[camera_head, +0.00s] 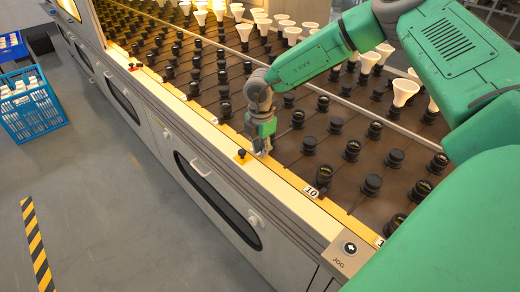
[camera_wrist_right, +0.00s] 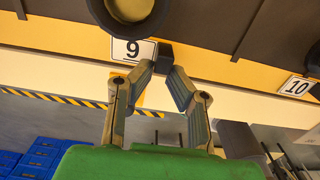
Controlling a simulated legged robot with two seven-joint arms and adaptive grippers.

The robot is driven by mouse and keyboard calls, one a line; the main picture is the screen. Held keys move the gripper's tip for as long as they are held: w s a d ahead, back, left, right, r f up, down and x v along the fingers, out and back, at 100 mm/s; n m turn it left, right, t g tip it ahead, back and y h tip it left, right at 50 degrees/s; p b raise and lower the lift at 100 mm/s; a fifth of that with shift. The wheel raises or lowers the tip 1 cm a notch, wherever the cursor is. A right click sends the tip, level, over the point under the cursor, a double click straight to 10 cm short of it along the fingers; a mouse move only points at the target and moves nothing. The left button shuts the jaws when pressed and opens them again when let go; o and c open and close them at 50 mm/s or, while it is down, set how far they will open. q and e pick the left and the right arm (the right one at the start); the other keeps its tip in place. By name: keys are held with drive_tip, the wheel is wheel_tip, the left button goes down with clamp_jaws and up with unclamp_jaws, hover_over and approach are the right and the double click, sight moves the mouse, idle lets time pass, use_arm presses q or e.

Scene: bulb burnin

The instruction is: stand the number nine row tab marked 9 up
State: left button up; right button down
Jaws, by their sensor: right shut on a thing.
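The row tab marked 9 (camera_wrist_right: 133,50) is a white plate with a black number on the yellow front rail, its face toward the right wrist camera. I cannot tell how far it is tilted. A small black block (camera_wrist_right: 166,58) sits at its right edge. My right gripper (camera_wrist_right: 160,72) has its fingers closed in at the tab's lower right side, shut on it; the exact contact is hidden. In the head view my right gripper (camera_head: 262,150) points down at the rail and mostly hides the tab. My left gripper is not in view.
The tab marked 10 (camera_head: 311,191) is on the same rail, nearer the JOG button box (camera_head: 347,251). Rows of black sockets (camera_head: 325,172) and white bulbs (camera_head: 404,92) fill the rack. Blue crates (camera_head: 32,105) stand on the floor.

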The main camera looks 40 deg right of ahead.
drive_tip(key=shift+w+d, duration=0.1)
drive_tip(key=shift+d, duration=0.05)
idle(0.3)
drive_tip(key=c, duration=1.5)
unclamp_jaws()
drive_tip(key=shift+c, duration=0.2)
